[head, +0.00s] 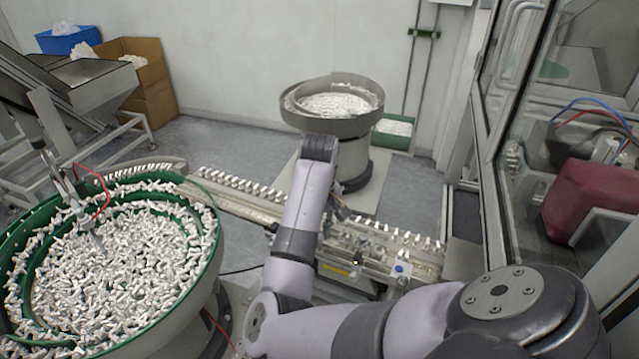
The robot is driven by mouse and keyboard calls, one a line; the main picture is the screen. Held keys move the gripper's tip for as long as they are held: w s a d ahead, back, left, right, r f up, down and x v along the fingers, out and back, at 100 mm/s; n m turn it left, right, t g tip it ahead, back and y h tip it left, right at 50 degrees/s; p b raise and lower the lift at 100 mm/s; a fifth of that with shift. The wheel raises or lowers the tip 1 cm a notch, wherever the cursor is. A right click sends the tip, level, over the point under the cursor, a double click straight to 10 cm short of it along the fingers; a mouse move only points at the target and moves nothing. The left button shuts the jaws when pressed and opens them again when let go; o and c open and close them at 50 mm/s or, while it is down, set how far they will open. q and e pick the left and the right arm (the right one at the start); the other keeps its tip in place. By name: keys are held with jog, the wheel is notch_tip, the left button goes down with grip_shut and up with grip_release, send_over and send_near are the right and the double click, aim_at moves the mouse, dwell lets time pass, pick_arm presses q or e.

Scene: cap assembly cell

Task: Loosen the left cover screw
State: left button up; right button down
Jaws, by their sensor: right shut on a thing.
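My right arm comes in from the lower right, bends at the lower middle and reaches up over the feed rail (385,240). My right gripper (341,208) is small and mostly hidden behind my own wrist and forearm, just above the rail. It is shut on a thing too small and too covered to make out. The left cover screw cannot be picked out; the part of the rail by the gripper is partly behind my arm. My left gripper is not in view.
A large green-rimmed bowl feeder (212,262) full of white caps stands at left. A second metal bowl feeder (296,117) stands behind my wrist. A glazed machine frame (488,185) with a red box (588,205) is at right. Grey floor lies open at the back left.

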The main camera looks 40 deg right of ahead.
jog(key=n, duration=0.4)
jog(key=shift+n, duration=0.3)
jog(key=n, duration=0.4)
dwell(0.5)
jog(key=c, duration=1.5)
grip_release()
jog(key=shift+w+r, duration=0.1)
jog(key=shift+r, duration=0.4)
notch_tip(320, 180, up, 11)
